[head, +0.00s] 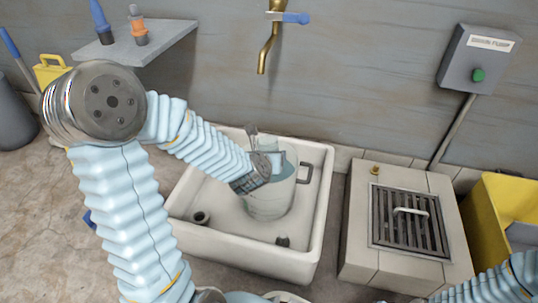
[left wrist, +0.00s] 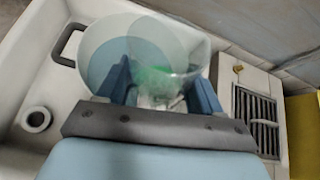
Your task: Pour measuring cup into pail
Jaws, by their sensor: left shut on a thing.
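A clear, pale pail (head: 262,205) stands in the white sink; its round outline also shows in the left wrist view (left wrist: 103,45). My left gripper (head: 270,165) is over the pail's near rim in the head view. It is shut on a clear measuring cup (head: 278,160). In the left wrist view the cup (left wrist: 190,48) sits between my blue fingers (left wrist: 162,88), with a green tint inside, and overlaps the pail. I cannot tell how far the cup is tilted. My right arm shows at the lower right, but its gripper is out of view.
A brass tap (head: 266,48) hangs above. A grated drain block (head: 405,272) and yellow bin (head: 480,213) stand right.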

